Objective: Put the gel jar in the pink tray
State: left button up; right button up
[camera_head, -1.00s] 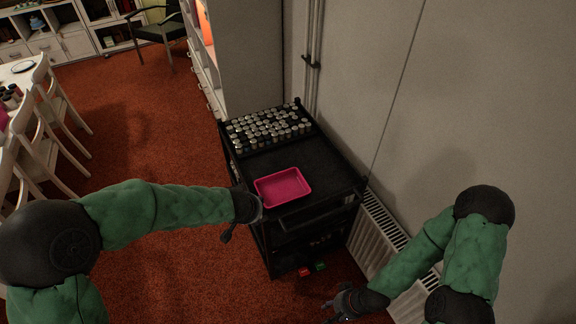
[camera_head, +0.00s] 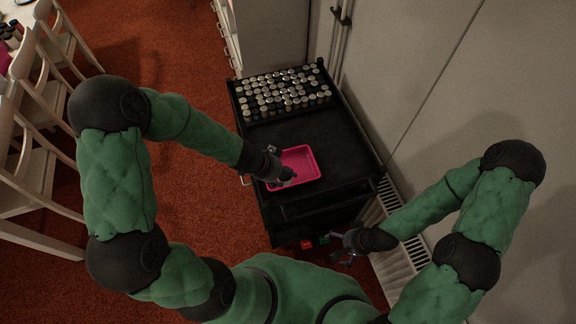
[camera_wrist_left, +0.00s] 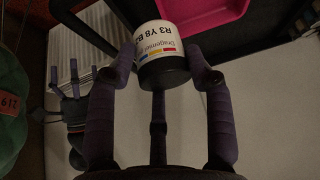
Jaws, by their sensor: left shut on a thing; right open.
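My left gripper (camera_head: 283,176) is at the left part of the pink tray (camera_head: 306,162) in the head view. In the left wrist view its fingers (camera_wrist_left: 158,78) are shut on the gel jar (camera_wrist_left: 160,48), a white jar with a printed label, coloured marks and a dark end. The pink tray also shows at the top of that view (camera_wrist_left: 210,12), beyond the jar and apart from it. The tray lies empty on the black cart's top. My right gripper (camera_head: 346,250) is open and empty, low beside the cart's front.
The black cart (camera_head: 335,135) has a rack of several jars (camera_head: 285,92) at its back. Its top is clear between rack and tray. A wall and radiator (camera_head: 405,250) stand to the right. White chairs (camera_head: 35,165) stand at the left. Red and green items lie by the cart's foot.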

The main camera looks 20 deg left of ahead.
pick_arm(q)
jog(key=w+f, duration=0.2)
jog(key=w, duration=0.1)
jog(key=w+f+b, duration=0.1)
jog(key=w+f, duration=0.1)
jog(key=w, duration=0.1)
jog(key=w+a+f+b, duration=0.1)
jog(key=w+f, duration=0.2)
jog(key=shift+f, duration=0.1)
jog(key=shift+w+f, duration=0.25)
jog(key=shift+f, duration=0.1)
jog(key=shift+w+a+f+b, duration=0.1)
jog(key=shift+f+b, duration=1.45)
jog(key=shift+f, duration=0.05)
jog(key=o, duration=1.2)
jog(key=p+v, duration=0.7)
jog(key=v, duration=0.5)
jog(key=shift+p, duration=0.4)
